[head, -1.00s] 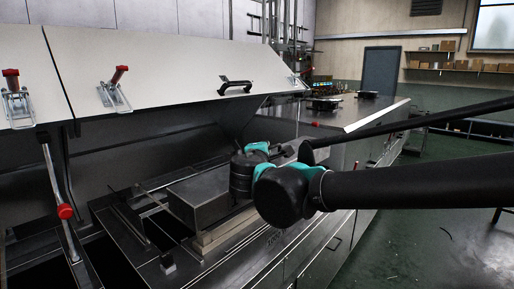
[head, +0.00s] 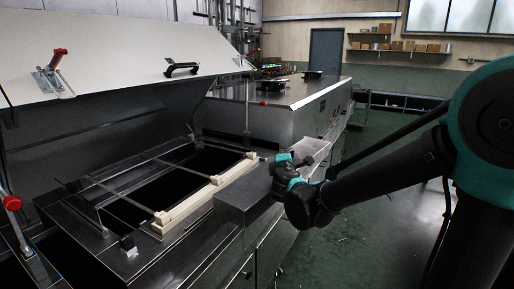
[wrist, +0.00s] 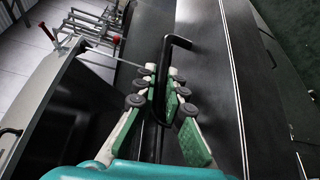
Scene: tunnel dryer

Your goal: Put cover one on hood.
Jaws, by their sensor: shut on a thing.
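A dark metal box-shaped cover (head: 243,193), which I take as cover one, hangs at the front side of the dryer in the head view. My gripper (wrist: 168,92) is shut on its black bar handle (wrist: 180,42) in the wrist view. In the head view the fingers are hidden behind my wrist. The cover's dark face (wrist: 203,55) lies beyond the fingers. A dark flat-topped housing (head: 270,92) stands to the right, beyond the open bay; I cannot tell for sure that it is the hood.
An open rectangular bay (head: 182,172) with thin rods and pale wooden strips (head: 190,207) lies left of the cover. A raised pale lid (head: 130,48) with a red-handled latch (head: 58,60) leans above it. The green floor (head: 365,215) at right is clear.

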